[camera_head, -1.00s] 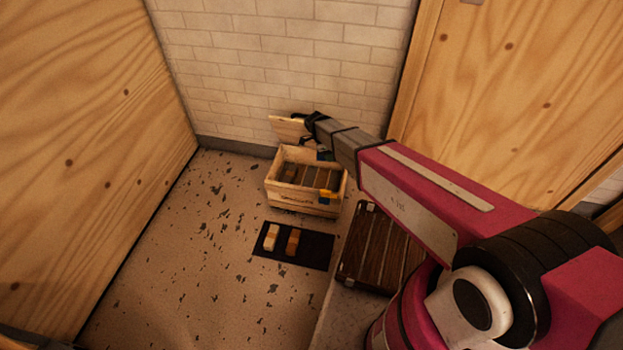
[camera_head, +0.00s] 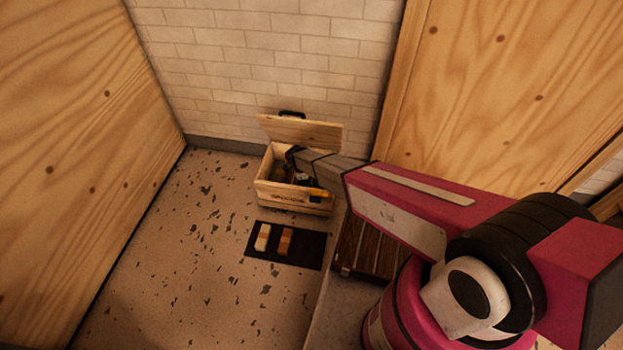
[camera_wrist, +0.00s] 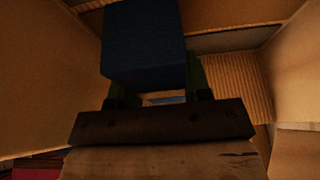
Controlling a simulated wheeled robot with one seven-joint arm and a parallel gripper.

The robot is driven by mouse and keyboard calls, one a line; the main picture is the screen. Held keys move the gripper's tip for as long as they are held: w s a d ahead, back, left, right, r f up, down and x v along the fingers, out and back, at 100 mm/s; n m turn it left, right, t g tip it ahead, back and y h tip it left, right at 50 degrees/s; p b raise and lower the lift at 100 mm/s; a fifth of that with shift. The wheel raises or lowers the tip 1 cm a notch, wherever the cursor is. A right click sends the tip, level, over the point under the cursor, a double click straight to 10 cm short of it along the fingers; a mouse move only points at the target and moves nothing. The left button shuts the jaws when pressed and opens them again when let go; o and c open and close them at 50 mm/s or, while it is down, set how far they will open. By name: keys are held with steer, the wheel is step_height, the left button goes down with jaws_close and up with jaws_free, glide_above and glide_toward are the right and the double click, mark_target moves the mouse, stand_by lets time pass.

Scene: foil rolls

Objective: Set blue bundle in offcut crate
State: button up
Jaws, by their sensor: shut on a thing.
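The offcut crate (camera_head: 290,199) is a pale wooden box on the floor against the white brick wall, its lid (camera_head: 300,131) standing open at the back. My gripper (camera_head: 301,177) is down at the crate's opening, largely hidden by my arm. In the wrist view my gripper (camera_wrist: 155,80) is shut on the blue bundle (camera_wrist: 145,40), a dark blue block. Tan walls surround the bundle there. I cannot tell whether it touches the crate's bottom. The bundle cannot be made out clearly in the head view.
A dark mat (camera_head: 311,252) in front of the crate carries a cream block (camera_head: 263,237) and an orange-brown block (camera_head: 285,241). A dark slatted wooden piece (camera_head: 362,245) lies to the right, partly under my arm. The speckled floor at left is clear.

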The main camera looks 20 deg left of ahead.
step_height(320, 180, down, 2)
steer(key=shift+w+f, duration=0.1)
steer(key=w, duration=0.4)
steer(key=shift+w+a, duration=0.1)
steer(key=shift+a, duration=0.15)
steer(key=shift+s+f, duration=0.25)
steer(key=shift+f, duration=0.3)
steer(key=shift+f, duration=0.1)
steer(key=o, duration=1.1)
steer(key=shift+c, duration=0.2)
steer(key=v, duration=1.2)
steer(key=shift+d, duration=0.1)
